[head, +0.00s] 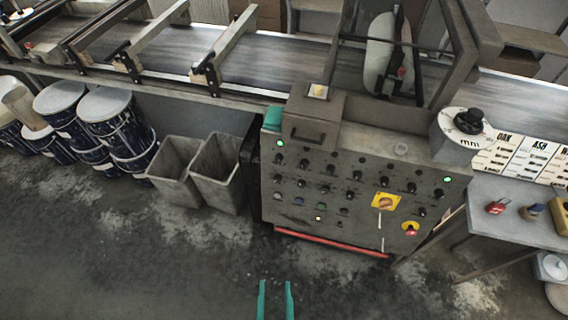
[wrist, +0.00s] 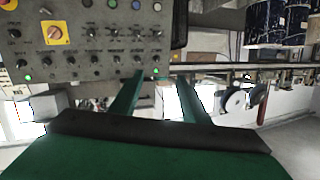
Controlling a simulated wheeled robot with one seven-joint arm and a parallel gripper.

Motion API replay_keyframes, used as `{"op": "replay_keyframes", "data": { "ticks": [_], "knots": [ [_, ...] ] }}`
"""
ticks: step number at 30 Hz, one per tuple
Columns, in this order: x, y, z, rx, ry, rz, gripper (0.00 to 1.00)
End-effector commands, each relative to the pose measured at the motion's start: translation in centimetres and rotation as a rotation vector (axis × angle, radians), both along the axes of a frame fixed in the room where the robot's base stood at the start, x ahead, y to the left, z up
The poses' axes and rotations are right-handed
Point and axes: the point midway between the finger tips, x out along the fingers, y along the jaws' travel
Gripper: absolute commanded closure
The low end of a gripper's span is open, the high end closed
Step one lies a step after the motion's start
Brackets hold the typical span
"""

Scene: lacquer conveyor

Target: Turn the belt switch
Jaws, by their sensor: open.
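A grey control panel (head: 330,190) stands at the middle right, with several rows of small black knobs and a few lit green lamps. Low on its right side is a rotary switch on a yellow plate (head: 385,203); no label names it the belt switch. A red button on a yellow disc (head: 410,229) sits below it. In the wrist view the panel appears upside down, with the yellow-plate switch (wrist: 55,33) at upper left. My gripper (head: 275,300) is open and empty, in front of and below the panel, apart from it. Its green fingers (wrist: 161,82) also show in the wrist view.
A conveyor (head: 270,58) runs behind the panel. Two grey bins (head: 216,172) and several blue drums (head: 110,112) stand to the left. A dial with a black knob (head: 468,121) and a side table (head: 490,187) with small items are at right. The floor in front is clear.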

Motion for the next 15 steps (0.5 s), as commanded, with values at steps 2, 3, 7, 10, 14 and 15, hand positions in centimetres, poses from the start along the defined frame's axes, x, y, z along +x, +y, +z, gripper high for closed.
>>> {"op": "replay_keyframes", "data": {
  "ticks": [2,3,7,10,14,15],
  "knots": [
    [3.0,0.6,-1.1,0.068,-0.006,-0.023,0.58],
    [4.3,0.9,-1.6,0.104,-0.007,-0.034,0.58],
    [8.9,1.6,-3.0,0.21,-0.002,-0.069,0.58],
    [12.6,1.9,-3.6,0.287,0.002,-0.095,0.58],
    [17.6,2.0,-3.8,0.377,0.002,-0.132,0.58],
    [19.2,1.8,-3.8,0.402,0.002,-0.143,0.58]
  ]
}}
